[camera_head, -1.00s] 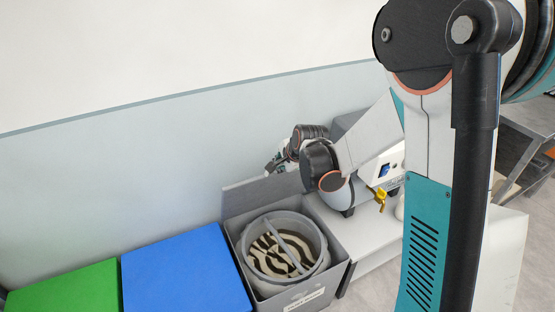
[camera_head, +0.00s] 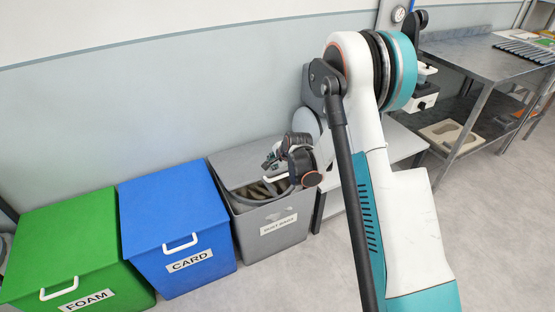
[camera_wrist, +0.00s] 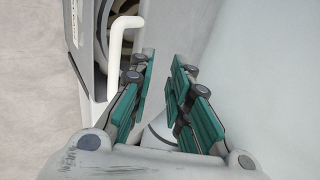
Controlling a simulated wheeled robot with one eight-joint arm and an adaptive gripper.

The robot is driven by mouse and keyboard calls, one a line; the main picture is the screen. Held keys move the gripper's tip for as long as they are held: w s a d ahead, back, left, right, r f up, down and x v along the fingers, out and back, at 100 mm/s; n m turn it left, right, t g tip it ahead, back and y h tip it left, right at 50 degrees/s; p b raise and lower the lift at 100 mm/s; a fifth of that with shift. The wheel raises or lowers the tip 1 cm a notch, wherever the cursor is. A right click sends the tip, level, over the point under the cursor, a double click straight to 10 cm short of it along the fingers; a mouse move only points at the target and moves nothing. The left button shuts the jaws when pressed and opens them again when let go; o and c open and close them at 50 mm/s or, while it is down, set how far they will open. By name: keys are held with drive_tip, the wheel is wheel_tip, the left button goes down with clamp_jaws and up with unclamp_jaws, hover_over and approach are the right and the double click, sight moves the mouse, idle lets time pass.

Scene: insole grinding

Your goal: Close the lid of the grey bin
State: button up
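The grey bin (camera_head: 285,235) with a dust-bag label stands at the right end of the bin row. Its grey lid (camera_head: 240,162) is partly open, slanting over the rear of the opening. A striped bag (camera_head: 255,191) shows inside below it. My gripper (camera_head: 270,163) is at the lid, by its white handle (camera_head: 277,178); contact is unclear. In the wrist view, my gripper (camera_wrist: 162,75) has its teal-padded fingers apart with nothing between them. The white handle (camera_wrist: 117,50) is left of the fingers there.
The blue card bin (camera_head: 175,220) and green foam bin (camera_head: 65,245) stand to the left, lids shut. A low light bench (camera_head: 400,145) is right of the grey bin, and a metal table (camera_head: 480,60) farther right. The floor in front is clear.

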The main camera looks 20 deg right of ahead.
drive_tip(key=v, duration=1.1)
drive_tip(key=shift+r, duration=0.4)
drive_tip(key=shift+s+d+r, duration=0.1)
drive_tip(key=shift+s+d, duration=0.05)
drive_tip(key=s+a+r+n, duration=0.2)
drive_tip(key=s+r+n, duration=0.5)
drive_tip(key=s+r, duration=0.75)
drive_tip(key=s+r+n+h, duration=0.1)
drive_tip(key=s+r+n, duration=0.2)
drive_tip(key=s+n, duration=0.5)
drive_tip(key=shift+s+a+n, duration=0.35)
drive_tip(key=shift+s+n, duration=0.05)
drive_tip(key=shift+s, duration=5.1)
